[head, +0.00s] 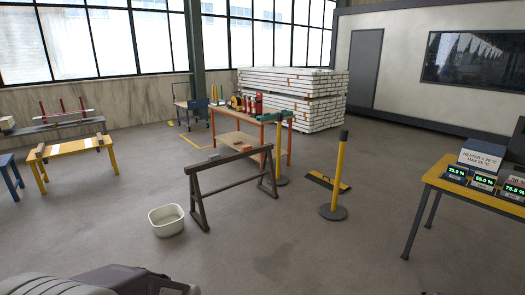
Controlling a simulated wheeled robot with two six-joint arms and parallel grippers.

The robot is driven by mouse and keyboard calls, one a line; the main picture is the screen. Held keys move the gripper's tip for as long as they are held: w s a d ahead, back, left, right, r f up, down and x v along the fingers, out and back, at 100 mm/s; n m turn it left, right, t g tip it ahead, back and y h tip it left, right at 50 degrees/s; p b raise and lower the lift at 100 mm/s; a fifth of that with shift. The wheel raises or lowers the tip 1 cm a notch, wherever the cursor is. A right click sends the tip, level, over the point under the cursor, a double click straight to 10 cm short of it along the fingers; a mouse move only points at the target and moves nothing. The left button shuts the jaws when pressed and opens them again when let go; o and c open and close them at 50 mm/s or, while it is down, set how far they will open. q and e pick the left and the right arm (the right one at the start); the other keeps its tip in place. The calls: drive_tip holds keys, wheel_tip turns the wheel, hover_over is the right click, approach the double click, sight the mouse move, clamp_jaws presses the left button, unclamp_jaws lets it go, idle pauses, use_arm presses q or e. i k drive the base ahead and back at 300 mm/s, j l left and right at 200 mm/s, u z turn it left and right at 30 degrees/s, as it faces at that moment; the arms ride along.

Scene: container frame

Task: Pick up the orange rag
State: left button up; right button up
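I cannot make out the orange rag for certain. A small orange-red patch (246,148) shows near the front of the orange-framed workbench (224,113), too small to identify. Part of my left arm shows at the bottom left, with dark parts of what looks like my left gripper (165,284) at the lower edge. Its fingertips are not clear, and it is far from the workbench. My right gripper is not in view.
A dark trestle (233,184) stands before the workbench, with a pale tub (166,220) at its left. A yellow post (338,175) and a yellow-black floor piece (326,181) stand right. A yellow table (430,184) holds displays.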

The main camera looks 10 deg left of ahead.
sight(247, 148)
drive_tip(key=i+u, duration=0.1)
drive_tip(key=i, duration=0.55)
drive_tip(key=i+j+u, duration=0.1)
drive_tip(key=i, duration=1.15)
drive_tip(key=i+u, duration=0.15)
drive_tip(key=i, duration=0.45)
drive_tip(key=i+l+u, duration=0.1)
drive_tip(key=i, duration=0.55)
drive_tip(key=i+l+u, duration=0.1)
drive_tip(key=i+l, duration=0.15)
drive_tip(key=i, duration=0.35)
drive_tip(key=i+u, duration=0.15)
drive_tip(key=i, duration=0.45)
drive_tip(key=i+l+u, duration=0.1)
drive_tip(key=i, duration=0.5)
drive_tip(key=i+l+u, duration=0.15)
drive_tip(key=i, duration=0.4)
drive_tip(key=i+l+u, duration=0.1)
drive_tip(key=i, duration=0.5)
drive_tip(key=u, duration=0.3)
